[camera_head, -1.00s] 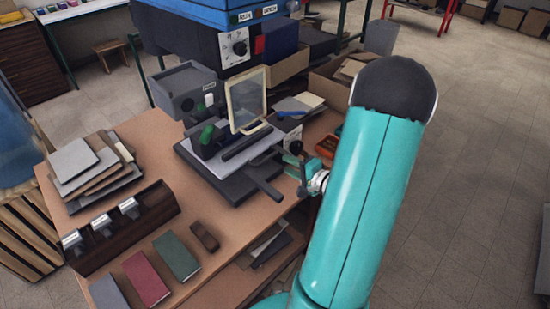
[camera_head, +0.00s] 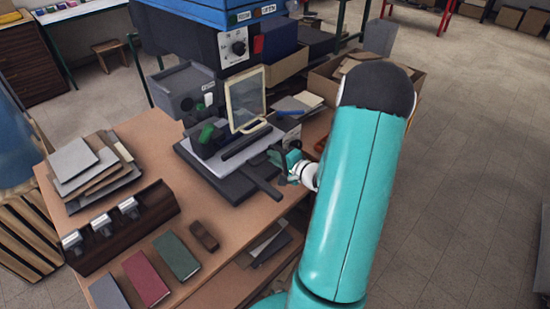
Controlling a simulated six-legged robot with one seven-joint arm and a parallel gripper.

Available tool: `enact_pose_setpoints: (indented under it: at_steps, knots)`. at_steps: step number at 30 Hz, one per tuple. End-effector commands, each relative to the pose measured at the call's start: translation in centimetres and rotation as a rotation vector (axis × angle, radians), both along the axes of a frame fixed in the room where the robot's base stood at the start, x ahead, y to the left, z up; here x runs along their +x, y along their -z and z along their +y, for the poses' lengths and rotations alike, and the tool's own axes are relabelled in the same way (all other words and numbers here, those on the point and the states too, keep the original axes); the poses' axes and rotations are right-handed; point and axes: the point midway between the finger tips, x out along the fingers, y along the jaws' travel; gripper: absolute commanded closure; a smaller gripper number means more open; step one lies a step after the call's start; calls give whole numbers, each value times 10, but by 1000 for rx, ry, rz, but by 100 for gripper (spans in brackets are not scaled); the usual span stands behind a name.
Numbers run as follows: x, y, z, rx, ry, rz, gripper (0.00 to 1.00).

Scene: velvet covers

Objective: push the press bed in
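The press (camera_head: 205,95) stands on the wooden table, with a blue top, a dial and a grey housing. Its dark bed (camera_head: 215,180) sticks out toward the front, with a pale plate on it and a bar-like handle (camera_head: 262,184) reaching to the front right. A clear framed guard (camera_head: 246,100) stands upright above the bed. My gripper (camera_head: 283,160), teal, is at the right side of the bed, close to the bed's right edge and just above the handle. Whether it touches the bed or the handle cannot be told. Its fingers are small and partly hidden.
On the table (camera_head: 225,245) lie a stack of boards (camera_head: 85,165), a dark rack with metal type holders (camera_head: 125,225), and several coloured covers (camera_head: 148,278) at the front. Open cardboard boxes (camera_head: 325,82) stand behind my arm.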

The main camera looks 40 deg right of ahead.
Motion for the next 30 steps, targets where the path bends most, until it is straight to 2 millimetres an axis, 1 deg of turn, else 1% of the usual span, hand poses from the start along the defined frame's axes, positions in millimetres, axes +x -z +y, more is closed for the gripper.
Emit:
enact_pose_setpoints:
  at_steps: [5, 8, 12, 15, 23, 24, 26, 27, 30]
  knots:
    - [2, 0, 0, -1, -1, 0, 100]
    - [12, 0, 1, -1, -3, 1, 100]
    - [35, 0, 1, -1, -4, -1, 100]
    - [44, 0, 1, -1, 0, 0, 100]
    - [46, -1, 1, -1, 0, -2, 100]
    - [46, -1, 1, -1, 0, -2, 80]
    - [46, -1, 1, -1, 0, -2, 68]
    - [46, -1, 1, -1, 0, -2, 66]
    - [45, -1, 1, -1, 0, -1, 66]
